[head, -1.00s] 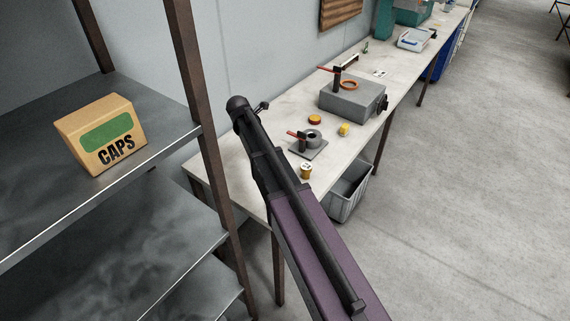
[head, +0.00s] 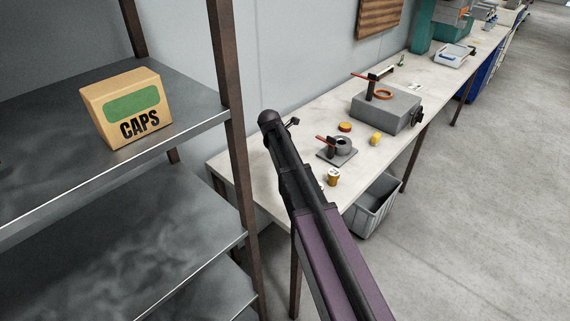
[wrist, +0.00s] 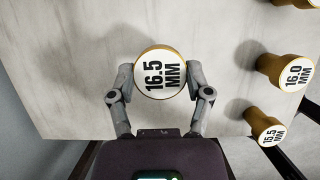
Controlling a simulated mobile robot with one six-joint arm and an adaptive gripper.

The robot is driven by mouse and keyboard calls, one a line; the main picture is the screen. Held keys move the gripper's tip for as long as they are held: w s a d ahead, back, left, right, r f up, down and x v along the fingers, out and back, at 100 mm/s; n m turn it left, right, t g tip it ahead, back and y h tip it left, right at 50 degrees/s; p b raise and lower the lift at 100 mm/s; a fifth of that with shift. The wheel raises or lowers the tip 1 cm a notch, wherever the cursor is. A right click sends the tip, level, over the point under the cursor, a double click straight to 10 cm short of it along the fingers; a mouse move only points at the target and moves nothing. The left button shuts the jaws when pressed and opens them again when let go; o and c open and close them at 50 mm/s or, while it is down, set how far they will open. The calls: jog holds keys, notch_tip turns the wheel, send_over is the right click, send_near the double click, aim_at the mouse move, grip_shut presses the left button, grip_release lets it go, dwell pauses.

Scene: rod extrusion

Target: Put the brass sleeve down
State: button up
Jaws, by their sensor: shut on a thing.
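A brass sleeve marked 16.5 MM (wrist: 160,74), with a white round top, is between the fingers of my gripper (wrist: 160,82) in the wrist view. The fingers are shut on it from both sides. It is over the pale worktable (wrist: 60,85), with a shadow to its upper left; whether it touches the table I cannot tell. Brass sleeves marked 16.0 MM (wrist: 286,71) and 15.5 MM (wrist: 264,127) stand to its right, apart from it. Another sleeve (wrist: 295,12) is cut off at the top right. In the head view my arm hides the fingers and the held sleeve.
The bench (head: 245,165) also bears a small grey fixture with a red handle (head: 338,150), a larger grey block (head: 386,110) and small yellow pieces (head: 375,138). A shelf rack with a CAPS box (head: 125,110) stands at left. A grey bin (head: 372,207) is below the bench.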

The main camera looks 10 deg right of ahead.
dwell(0.3)
jog(key=shift+f+b, duration=1.85)
jog(key=shift+f, duration=0.05)
jog(key=shift+f, duration=0.1)
jog(key=o, duration=1.3)
jog(key=shift+p+v, duration=1.15)
jog(key=shift+v, duration=0.2)
jog(key=p+v, duration=0.8)
jog(key=v, duration=0.1)
jog(key=shift+r+p, duration=0.35)
jog(key=shift+p, duration=0.05)
